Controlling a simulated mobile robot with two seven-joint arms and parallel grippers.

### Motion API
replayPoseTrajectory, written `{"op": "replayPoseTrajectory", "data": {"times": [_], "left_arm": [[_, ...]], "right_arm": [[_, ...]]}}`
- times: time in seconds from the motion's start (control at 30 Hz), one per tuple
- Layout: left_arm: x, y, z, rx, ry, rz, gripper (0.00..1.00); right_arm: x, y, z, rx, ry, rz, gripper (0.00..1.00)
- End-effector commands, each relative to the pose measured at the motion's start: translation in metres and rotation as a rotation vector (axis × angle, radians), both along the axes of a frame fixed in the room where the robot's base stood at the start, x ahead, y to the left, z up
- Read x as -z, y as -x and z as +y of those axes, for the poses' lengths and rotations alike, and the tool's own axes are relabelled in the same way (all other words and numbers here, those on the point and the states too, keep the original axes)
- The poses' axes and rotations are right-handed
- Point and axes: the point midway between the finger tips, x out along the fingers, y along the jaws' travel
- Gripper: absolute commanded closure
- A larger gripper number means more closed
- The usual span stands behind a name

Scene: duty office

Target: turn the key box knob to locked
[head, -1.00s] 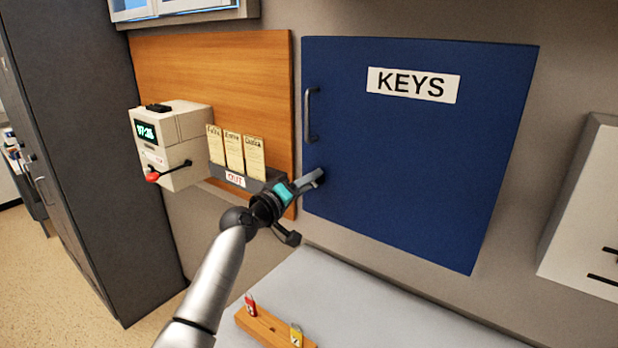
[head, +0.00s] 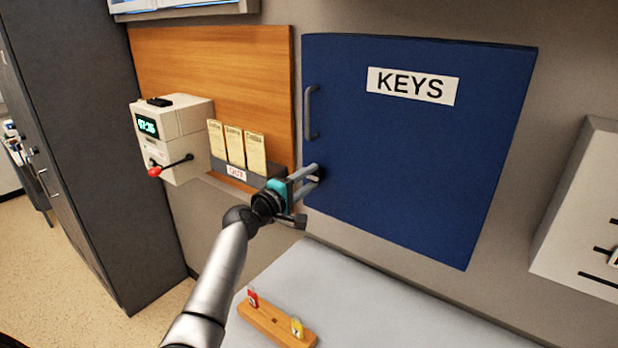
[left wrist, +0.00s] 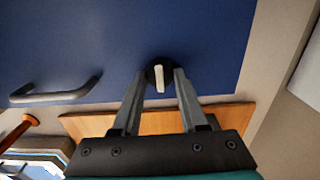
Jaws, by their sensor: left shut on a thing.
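The blue key box (head: 420,150) hangs on the wall, its door shut, with a KEYS label (head: 412,86) and a grey bar handle (head: 311,113) at its left edge. The round dark knob (left wrist: 158,74) with a white pointer bar sits low on the door, below the handle. In the left wrist view the bar lies nearly upright in the picture. My left gripper (head: 316,176) is at the knob, with one finger on each side, shut on it. In the head view the fingers mostly hide the knob. My right gripper is not in view.
A time clock (head: 172,140) with a red-tipped lever and a card rack (head: 245,172) are on the left. Below is a grey desktop (head: 375,310) with a wooden tag block (head: 275,322). A pale wall box (head: 590,215) is at the right.

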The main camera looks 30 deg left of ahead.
Motion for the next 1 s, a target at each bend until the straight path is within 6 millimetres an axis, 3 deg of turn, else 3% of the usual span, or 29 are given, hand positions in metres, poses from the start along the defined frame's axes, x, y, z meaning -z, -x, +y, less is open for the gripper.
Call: {"op": "replayPoseTrajectory", "data": {"times": [0.4, 0.43, 0.7, 1.0], "left_arm": [[-0.0006, -0.0001, 0.0005, -0.001, 0.011, -0.001, 1.0], [-0.0006, -0.0001, 0.0005, -0.001, 0.011, -0.001, 0.55], [-0.0003, -0.0001, 0.0002, -0.001, 0.009, 0.0, 0.27], [0.0002, 0.002, 0.0003, 0.0, 0.007, 0.001, 0.27]], "right_arm": [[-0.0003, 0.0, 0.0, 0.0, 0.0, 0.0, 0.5], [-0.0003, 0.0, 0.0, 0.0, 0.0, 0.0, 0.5], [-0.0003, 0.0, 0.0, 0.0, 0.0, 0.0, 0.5], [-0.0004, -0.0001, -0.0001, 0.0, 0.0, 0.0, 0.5]]}}
